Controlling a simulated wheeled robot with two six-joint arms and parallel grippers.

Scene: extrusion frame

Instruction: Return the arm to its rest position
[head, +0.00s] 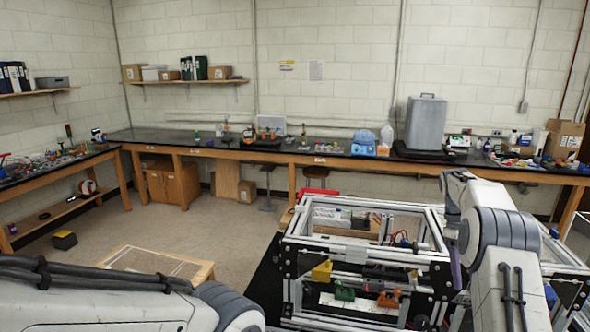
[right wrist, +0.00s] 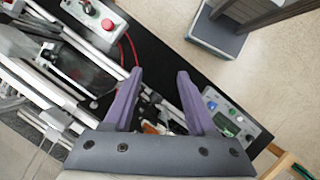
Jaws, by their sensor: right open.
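My right arm (head: 500,240) rises at the right of the head view and bends down beside the extrusion frame (head: 360,242). Its gripper, with a purple finger (head: 456,268), hangs at the frame's right part, partly hidden by the arm. In the right wrist view the right gripper (right wrist: 159,74) has its two purple fingers apart with nothing between them. Beneath it are the black bench top and parts of the frame. My left arm (head: 110,295) crosses the lower left of the head view; its gripper is out of the picture.
A yellow block (head: 322,271) and a green part (head: 345,293) sit inside the frame. The right wrist view shows a red-button box (right wrist: 95,18) and a control box with green buttons (right wrist: 228,122). Open floor (head: 190,232) lies beyond.

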